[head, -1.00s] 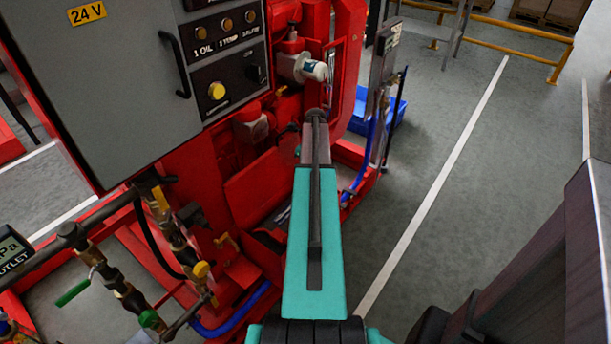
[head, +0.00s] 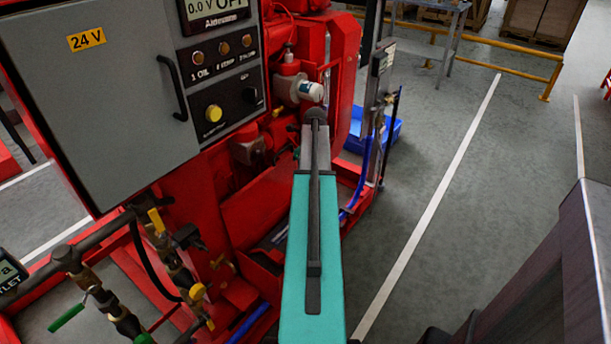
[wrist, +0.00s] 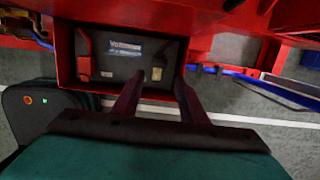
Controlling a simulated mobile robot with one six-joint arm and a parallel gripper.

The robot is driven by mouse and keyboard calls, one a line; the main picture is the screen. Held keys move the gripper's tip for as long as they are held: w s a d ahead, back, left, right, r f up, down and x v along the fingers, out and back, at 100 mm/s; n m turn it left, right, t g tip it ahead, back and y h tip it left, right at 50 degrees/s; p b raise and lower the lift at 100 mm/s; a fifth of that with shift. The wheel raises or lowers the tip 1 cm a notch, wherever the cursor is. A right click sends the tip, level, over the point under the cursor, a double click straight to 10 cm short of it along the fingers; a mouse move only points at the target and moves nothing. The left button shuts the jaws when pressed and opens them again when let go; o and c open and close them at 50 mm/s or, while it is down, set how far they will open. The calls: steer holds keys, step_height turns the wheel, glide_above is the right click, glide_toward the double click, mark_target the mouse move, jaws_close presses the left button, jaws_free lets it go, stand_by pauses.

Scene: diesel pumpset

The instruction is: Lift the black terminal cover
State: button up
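In the wrist view, a dark battery (wrist: 122,68) sits in a red-walled box, with a blue-and-white label on its top. A red terminal cover (wrist: 84,52) is on its left side. A dark shape, probably the black terminal cover (wrist: 166,54), is on the right side, hard to tell from the dark case. A small pale yellowish part (wrist: 157,73) shows just below it. My gripper (wrist: 159,80) is open, its two dark fingers apart and pointing toward this right side, with nothing visible between them. In the head view my arm hides the gripper.
The red box wall (wrist: 62,55) and frame stand close around the battery. In the head view, the grey control cabinet (head: 95,110) and valve pipes (head: 165,250) are at left, a blue bin (head: 375,136) behind. Open floor (head: 470,190) lies to the right.

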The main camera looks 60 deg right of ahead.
steer(key=shift+n, duration=0.3)
jaws_close()
steer(key=s+f+n+t+b, duration=0.2)
steer(key=s+f+n+b, duration=0.3)
steer(key=n, duration=1.2)
steer(key=s+b, duration=0.3)
steer(key=b, duration=0.1)
steer(key=shift+a+t, duration=0.25)
steer(key=shift+t, duration=0.15)
steer(key=shift+s, duration=0.1)
